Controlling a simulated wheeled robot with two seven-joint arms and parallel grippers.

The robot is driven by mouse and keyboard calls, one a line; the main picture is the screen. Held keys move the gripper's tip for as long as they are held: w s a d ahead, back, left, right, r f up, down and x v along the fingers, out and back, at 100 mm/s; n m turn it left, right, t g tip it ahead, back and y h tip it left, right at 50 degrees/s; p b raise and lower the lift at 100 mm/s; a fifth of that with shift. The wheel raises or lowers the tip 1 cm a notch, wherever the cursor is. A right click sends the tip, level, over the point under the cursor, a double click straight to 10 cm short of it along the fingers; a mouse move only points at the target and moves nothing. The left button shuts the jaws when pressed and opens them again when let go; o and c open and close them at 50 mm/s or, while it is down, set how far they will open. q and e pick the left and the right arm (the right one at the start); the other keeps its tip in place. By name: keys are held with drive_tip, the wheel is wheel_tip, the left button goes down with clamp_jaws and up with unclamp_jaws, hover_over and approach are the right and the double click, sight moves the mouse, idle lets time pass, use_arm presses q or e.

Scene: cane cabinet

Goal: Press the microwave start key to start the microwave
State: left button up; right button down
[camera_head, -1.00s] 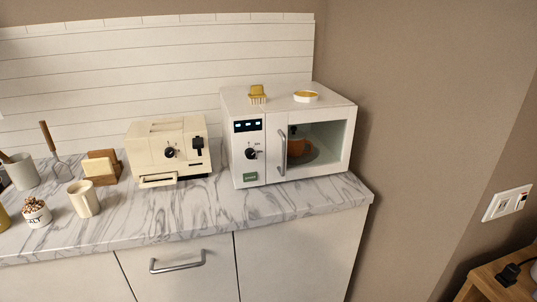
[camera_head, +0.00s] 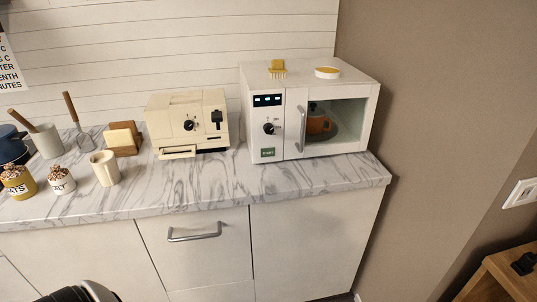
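The white microwave (camera_head: 350,76) stands on the right end of the marble counter. Its control panel on the left of the front has a dark display with lit marks (camera_head: 267,100), a black round knob (camera_head: 268,128) and a small green key (camera_head: 267,153) at the bottom. The lettering on the green key is too small to read. The door looks shut, with a vertical handle (camera_head: 301,128). An orange-brown pot (camera_head: 318,123) shows through its window. Neither gripper's fingers are in view. A dark part of mine shows at the bottom left edge.
A cream toaster (camera_head: 188,112) stands left of the microwave. The counter (camera_head: 310,176) before the microwave is clear.

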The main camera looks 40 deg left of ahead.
use_arm(q)
clamp_jaws()
idle(0.4)
idle(0.9)
